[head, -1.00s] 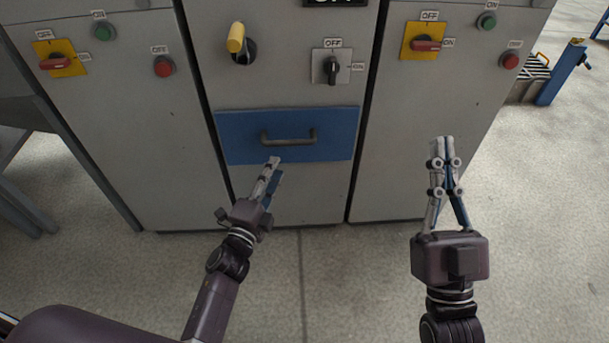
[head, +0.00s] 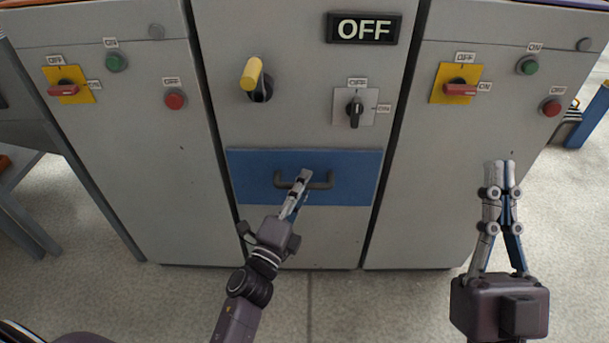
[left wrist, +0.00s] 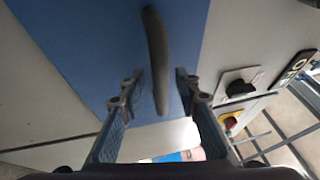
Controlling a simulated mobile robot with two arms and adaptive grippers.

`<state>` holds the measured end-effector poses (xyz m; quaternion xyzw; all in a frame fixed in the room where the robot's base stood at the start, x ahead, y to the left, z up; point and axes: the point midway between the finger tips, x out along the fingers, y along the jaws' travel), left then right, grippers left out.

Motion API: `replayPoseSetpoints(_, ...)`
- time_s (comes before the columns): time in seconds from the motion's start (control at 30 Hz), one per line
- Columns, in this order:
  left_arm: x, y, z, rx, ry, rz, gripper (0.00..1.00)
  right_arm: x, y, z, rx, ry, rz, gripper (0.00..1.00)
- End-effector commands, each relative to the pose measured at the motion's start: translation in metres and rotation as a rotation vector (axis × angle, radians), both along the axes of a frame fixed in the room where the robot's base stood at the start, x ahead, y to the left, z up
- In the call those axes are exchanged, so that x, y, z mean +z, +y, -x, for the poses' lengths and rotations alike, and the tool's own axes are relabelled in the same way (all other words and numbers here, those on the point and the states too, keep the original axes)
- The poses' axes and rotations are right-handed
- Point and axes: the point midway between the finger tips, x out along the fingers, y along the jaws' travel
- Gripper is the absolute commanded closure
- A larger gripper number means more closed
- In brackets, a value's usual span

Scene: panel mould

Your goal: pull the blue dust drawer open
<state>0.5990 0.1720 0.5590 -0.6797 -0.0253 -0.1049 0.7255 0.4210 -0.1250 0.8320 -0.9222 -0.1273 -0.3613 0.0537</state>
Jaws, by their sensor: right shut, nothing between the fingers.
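The blue dust drawer (head: 245,183) sits in the lower part of the middle grey cabinet, its front looking flush with the cabinet face. Its dark bar handle (head: 323,184) runs across the middle of the front. My left gripper (head: 298,178) is at the handle, its fingertips overlapping the bar in the head view. In the left wrist view the fingers (left wrist: 159,90) are apart, with the handle (left wrist: 155,45) running between them and a gap on each side. My right gripper (head: 499,165) is shut and empty, in front of the right cabinet, away from the drawer.
Above the drawer are a yellow-handled lever (head: 252,73), a black rotary switch (head: 355,112) and an OFF display (head: 363,28). The side cabinets carry red switches on yellow plates (head: 69,88) and push buttons (head: 175,101). The floor in front is clear.

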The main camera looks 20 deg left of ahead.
Motion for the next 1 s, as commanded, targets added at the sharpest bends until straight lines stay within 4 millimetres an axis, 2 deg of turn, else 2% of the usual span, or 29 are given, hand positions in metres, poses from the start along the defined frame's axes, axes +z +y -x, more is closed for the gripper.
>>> replayPoseSetpoints(0.37, 0.0004, -0.0019, 0.0006, 0.001, 0.001, 0.000, 0.71, -0.0018, 0.0000, -0.0018, -0.001, 0.011, 0.003, 1.00)
replayPoseSetpoints(0.63, 0.0003, -0.0019, 0.0005, 0.001, 0.001, 0.001, 1.00, -0.0018, -0.0001, -0.0014, -0.001, 0.010, 0.003, 1.00)
replayPoseSetpoints(1.0, 0.0001, -0.0013, 0.0006, 0.001, 0.001, 0.000, 1.00, -0.0020, 0.0001, -0.0012, -0.001, 0.011, 0.002, 1.00)
